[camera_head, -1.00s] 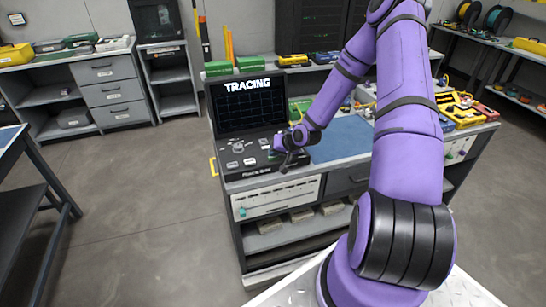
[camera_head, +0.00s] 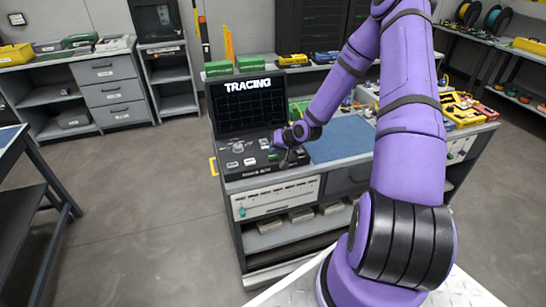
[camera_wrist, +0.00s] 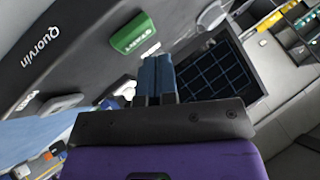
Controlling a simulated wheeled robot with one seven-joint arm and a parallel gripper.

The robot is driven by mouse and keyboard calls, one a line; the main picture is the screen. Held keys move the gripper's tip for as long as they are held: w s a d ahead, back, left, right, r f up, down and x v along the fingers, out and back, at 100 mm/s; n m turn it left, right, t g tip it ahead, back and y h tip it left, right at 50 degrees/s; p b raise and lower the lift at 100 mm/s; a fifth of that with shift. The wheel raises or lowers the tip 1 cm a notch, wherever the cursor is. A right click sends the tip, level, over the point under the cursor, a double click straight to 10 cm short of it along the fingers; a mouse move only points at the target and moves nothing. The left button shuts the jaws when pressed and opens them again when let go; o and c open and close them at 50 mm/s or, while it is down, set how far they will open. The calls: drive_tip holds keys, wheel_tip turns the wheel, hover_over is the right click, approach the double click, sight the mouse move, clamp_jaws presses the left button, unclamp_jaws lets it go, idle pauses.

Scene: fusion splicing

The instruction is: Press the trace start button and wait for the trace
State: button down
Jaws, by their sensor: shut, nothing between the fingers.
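The trace device (camera_head: 247,170) sits on the left of the workbench, with knobs and buttons on its dark panel. Its upright screen (camera_head: 243,106) shows "TRACING" over an empty-looking grid. The green start button (camera_wrist: 132,33) is labelled START in the wrist view; it also shows small in the head view (camera_head: 273,156). My gripper (camera_wrist: 157,60) is shut and empty, its blue fingertips together beside the green button and apart from it in the picture. In the head view my gripper (camera_head: 286,160) is over the right side of the panel; its exact height is unclear.
A blue mat (camera_head: 342,138) lies right of the device on the workbench. Yellow cases (camera_head: 460,108) stand at the bench's right end. Green boxes (camera_head: 250,64) are behind the screen. The floor left of the bench is open.

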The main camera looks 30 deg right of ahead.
sight(274, 156)
drive_tip(key=shift+r, duration=0.1)
drive_tip(key=shift+r, duration=2.4)
drive_tip(key=shift+a+r, duration=0.1)
drive_tip(key=shift+r, duration=0.15)
drive_tip(key=s+a+r+n+g+h, duration=0.1)
drive_tip(key=s+a+r+h, duration=0.2)
drive_tip(key=r, duration=0.5)
drive_tip(key=s+a+r+n+g, duration=0.1)
drive_tip(key=s+a+r+n, duration=0.1)
drive_tip(key=s+r, duration=0.5)
drive_tip(key=s+a+r+n+g+h, duration=0.1)
drive_tip(key=s+a+r+h, duration=0.15)
drive_tip(key=r, duration=0.75)
drive_tip(key=s+a+r, duration=0.2)
drive_tip(key=s+r, duration=0.1)
drive_tip(key=s, duration=0.4)
drive_tip(key=s+a+r+y, duration=0.1)
drive_tip(key=s+a+r, duration=0.2)
drive_tip(key=s, duration=0.4)
drive_tip(key=s+a+r+n+y, duration=0.1)
drive_tip(key=s+a+r, duration=0.2)
drive_tip(key=s+r, duration=0.2)
drive_tip(key=s, duration=0.3)
drive_tip(key=shift+a, duration=0.15)
